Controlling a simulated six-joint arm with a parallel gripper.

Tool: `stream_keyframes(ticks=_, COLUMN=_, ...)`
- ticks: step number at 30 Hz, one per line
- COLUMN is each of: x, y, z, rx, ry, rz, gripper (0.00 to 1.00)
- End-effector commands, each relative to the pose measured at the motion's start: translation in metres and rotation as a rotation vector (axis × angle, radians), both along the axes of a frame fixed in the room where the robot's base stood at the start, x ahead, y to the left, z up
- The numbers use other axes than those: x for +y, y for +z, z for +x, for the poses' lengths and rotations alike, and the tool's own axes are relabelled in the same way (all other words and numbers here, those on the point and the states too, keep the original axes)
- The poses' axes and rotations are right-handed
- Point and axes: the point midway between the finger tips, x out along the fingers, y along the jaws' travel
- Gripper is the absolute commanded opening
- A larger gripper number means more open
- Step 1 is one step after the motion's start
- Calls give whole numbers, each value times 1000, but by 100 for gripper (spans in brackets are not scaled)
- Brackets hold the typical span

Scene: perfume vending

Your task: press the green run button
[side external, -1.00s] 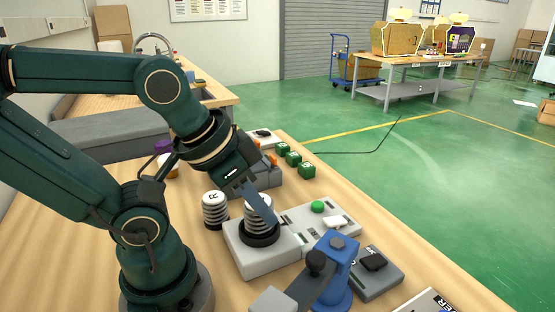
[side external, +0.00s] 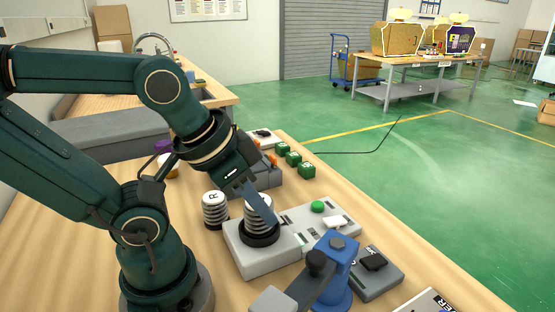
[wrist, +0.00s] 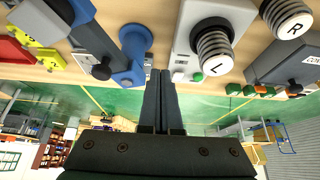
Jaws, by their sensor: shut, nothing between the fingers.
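The green run button (side external: 317,207) is a small round cap on a light grey panel (side external: 292,212), beside a white rocker-like piece (side external: 335,222). In the wrist view the green button (wrist: 198,77) shows just right of my fingertips. My gripper (side external: 272,221) points down toward the panel, its fingers together and empty. It is left of the green button and apart from it in the side view. The closed fingers (wrist: 159,73) also show in the wrist view. They partly cover a ribbed post marked L (wrist: 215,55) in the side view.
A ribbed post marked R (side external: 214,210) stands behind-left. A blue upright part with a dark lever (side external: 335,265) stands close in front of the panel. A dark-topped grey box (side external: 375,268) is to the right. Green cubes (side external: 294,159) lie behind.

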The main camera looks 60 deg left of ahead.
Motion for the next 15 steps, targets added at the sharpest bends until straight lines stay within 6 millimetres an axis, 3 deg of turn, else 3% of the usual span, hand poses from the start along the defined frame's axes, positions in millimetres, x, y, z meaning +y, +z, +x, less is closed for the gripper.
stream_keyframes(ticks=8, x=-9, y=6, z=4, rx=-18, ry=39, rz=-71, gripper=0)
stream_keyframes(ticks=11, x=-25, y=16, z=13, rx=-19, ry=101, rz=-196, gripper=0)
stream_keyframes(ticks=15, x=-40, y=30, z=43, rx=30, ry=302, rz=-446, gripper=0)
